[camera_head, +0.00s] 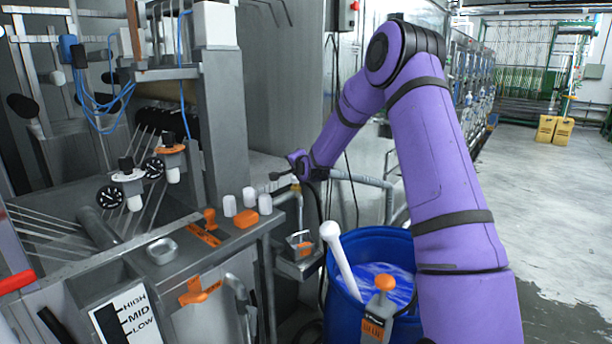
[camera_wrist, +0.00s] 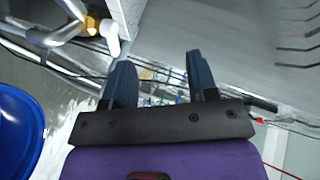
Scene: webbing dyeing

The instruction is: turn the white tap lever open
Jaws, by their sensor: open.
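The white tap lever (camera_wrist: 111,36) shows at the upper left of the wrist view, attached to a brass tap body (camera_wrist: 92,24). My gripper (camera_wrist: 160,72) is open, its two dark fingers apart with nothing between them. The lever is just beyond and left of the left fingertip, apart from it in the picture. In the head view my gripper (camera_head: 280,174) is beside the grey wall panel, just above the brass tap (camera_head: 297,188). The lever cannot be made out there.
A blue barrel (camera_head: 340,292) of blue liquid stands below, with a white rod (camera_head: 338,258) leaning in it. Grey pipes (camera_head: 360,180) run beside the tap. A machine bench with white caps (camera_head: 249,197) and an orange-topped valve (camera_head: 170,150) fills the left. Open floor is at right.

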